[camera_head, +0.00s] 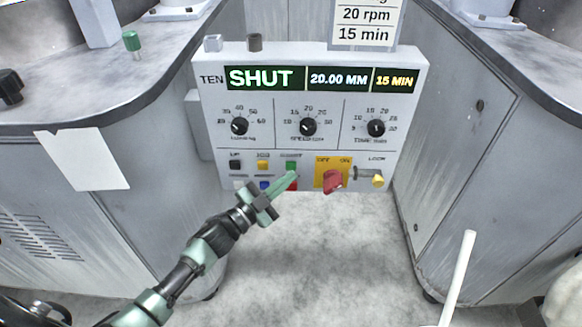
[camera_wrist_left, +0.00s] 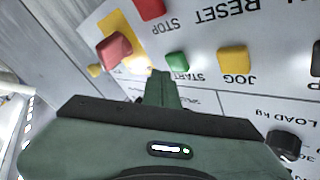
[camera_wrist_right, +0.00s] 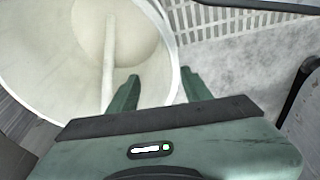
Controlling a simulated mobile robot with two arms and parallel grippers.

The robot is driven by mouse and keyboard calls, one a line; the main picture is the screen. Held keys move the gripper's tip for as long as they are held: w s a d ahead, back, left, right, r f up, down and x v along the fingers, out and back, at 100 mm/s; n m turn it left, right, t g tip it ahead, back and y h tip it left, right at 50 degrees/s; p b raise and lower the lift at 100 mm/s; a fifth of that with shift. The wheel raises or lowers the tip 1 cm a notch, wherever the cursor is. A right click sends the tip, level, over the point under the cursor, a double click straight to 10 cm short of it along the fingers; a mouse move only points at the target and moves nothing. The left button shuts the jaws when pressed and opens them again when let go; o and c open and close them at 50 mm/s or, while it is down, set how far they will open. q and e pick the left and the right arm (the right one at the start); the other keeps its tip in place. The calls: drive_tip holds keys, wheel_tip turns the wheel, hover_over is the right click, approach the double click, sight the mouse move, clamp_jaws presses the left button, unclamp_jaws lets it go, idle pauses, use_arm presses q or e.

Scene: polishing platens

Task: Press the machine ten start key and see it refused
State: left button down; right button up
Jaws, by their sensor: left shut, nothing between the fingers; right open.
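The machine ten control panel (camera_head: 210,110) faces me in the head view. Its display (camera_head: 265,78) reads SHUT, 20.00 MM and 15 MIN. The green start key (camera_head: 291,165) is in the lower row; it also shows in the left wrist view (camera_wrist_left: 177,61), labelled START. My left gripper (camera_head: 293,176) is shut and empty, its tips just below the start key in the head view. In the left wrist view the tips (camera_wrist_left: 161,74) appear beside the key; I cannot tell whether they touch it. My right gripper (camera_wrist_right: 159,76) is open and empty in the right wrist view.
A red OFF/ON switch (camera_head: 333,180) and a yellow lock knob (camera_head: 377,181) are right of the start key. A yellow jog key (camera_head: 263,165) is left of it. Three black dials sit above. A pale bucket (camera_wrist_right: 40,60) with a white rod (camera_wrist_right: 109,60) is near my right gripper.

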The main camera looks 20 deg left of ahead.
use_arm(q)
drive_tip(key=shift+w, duration=0.1)
idle(0.7)
drive_tip(key=shift+w+a, duration=0.1)
drive_tip(key=shift+w, duration=0.25)
use_arm(e)
drive_tip(key=shift+w+r, duration=0.2)
drive_tip(key=shift+r, duration=0.05)
